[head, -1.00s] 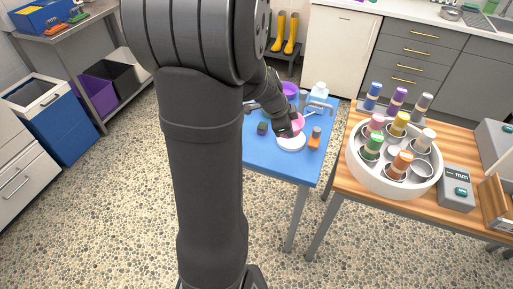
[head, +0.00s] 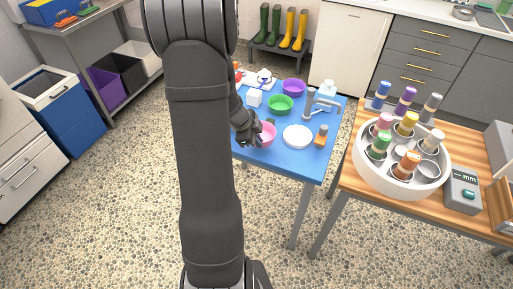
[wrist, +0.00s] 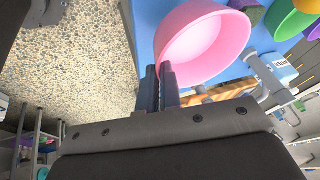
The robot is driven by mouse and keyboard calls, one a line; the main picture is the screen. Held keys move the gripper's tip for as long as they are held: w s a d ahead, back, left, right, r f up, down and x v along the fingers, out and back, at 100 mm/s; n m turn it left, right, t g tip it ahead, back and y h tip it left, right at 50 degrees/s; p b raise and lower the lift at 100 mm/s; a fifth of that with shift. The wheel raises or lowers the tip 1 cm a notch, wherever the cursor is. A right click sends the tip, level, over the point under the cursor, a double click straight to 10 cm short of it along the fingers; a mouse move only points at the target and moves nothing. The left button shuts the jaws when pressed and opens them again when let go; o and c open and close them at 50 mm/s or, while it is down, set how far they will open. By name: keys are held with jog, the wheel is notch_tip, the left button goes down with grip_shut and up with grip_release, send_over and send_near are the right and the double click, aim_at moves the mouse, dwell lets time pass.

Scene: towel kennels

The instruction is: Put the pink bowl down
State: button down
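The pink bowl (head: 267,133) is at the left part of the blue table (head: 287,163), left of a white plate (head: 298,136). In the wrist view the pink bowl (wrist: 205,45) fills the top middle, with its pale inside showing. My gripper (head: 254,128) is at the bowl's left side. In the wrist view my gripper's fingers (wrist: 161,72) are close together at the bowl's rim, with the rim seeming to sit between them. I cannot tell whether the bowl's base touches the table.
A green bowl (head: 280,104) and a purple bowl (head: 293,87) stand farther back. A white block (head: 254,98) is behind left. The table's front edge is clear.

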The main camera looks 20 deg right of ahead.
jog(key=shift+w+a+f, duration=0.1)
jog(key=shift+w+f, duration=0.05)
jog(key=shift+f, duration=2)
jog(key=c, duration=1.6)
grip_release()
jog(key=shift+f, duration=0.1)
jog(key=v, duration=1.2)
